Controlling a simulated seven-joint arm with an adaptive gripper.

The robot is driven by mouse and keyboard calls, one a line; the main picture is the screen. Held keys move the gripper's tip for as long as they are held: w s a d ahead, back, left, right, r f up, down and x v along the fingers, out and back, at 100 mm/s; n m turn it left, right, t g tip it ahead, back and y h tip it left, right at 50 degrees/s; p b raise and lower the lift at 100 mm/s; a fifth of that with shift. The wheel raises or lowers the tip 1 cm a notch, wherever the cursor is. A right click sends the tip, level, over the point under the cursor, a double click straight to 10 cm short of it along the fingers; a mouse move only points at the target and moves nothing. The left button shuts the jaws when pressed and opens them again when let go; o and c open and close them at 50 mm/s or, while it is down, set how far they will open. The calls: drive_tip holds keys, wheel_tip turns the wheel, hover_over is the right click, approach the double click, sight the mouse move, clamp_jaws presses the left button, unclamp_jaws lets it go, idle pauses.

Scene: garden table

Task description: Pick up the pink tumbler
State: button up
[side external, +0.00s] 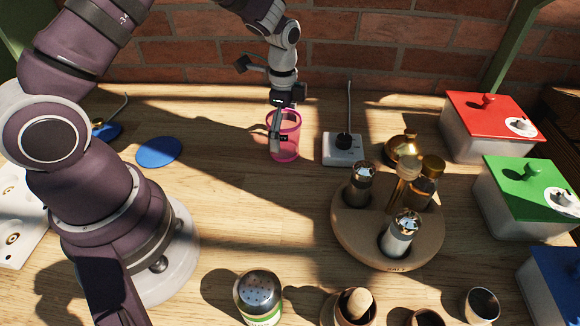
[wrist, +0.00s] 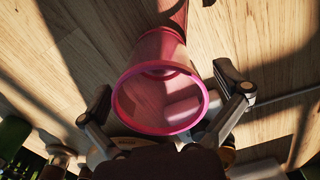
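The pink tumbler (side external: 289,152) is translucent and stands upright on the wooden table, near the brick wall. In the wrist view its bright pink rim (wrist: 160,132) faces the camera and its body narrows away from it. My gripper (side external: 279,128) points down at the tumbler, with one finger in front of its near side. In the wrist view my gripper (wrist: 164,84) is open, with one finger on each side of the tumbler. The left finger is close to the rim and a gap shows at the right finger. The side external view hides the far finger.
A white power socket (side external: 343,150) with a plug stands just right of the tumbler. A round wooden caddy (side external: 387,237) with shakers and bottles is nearer, to the right. Lidded boxes (side external: 490,128) line the right edge. A blue disc (side external: 159,151) lies left; bare table lies between.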

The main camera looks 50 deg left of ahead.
drive_tip(key=c, duration=1.2)
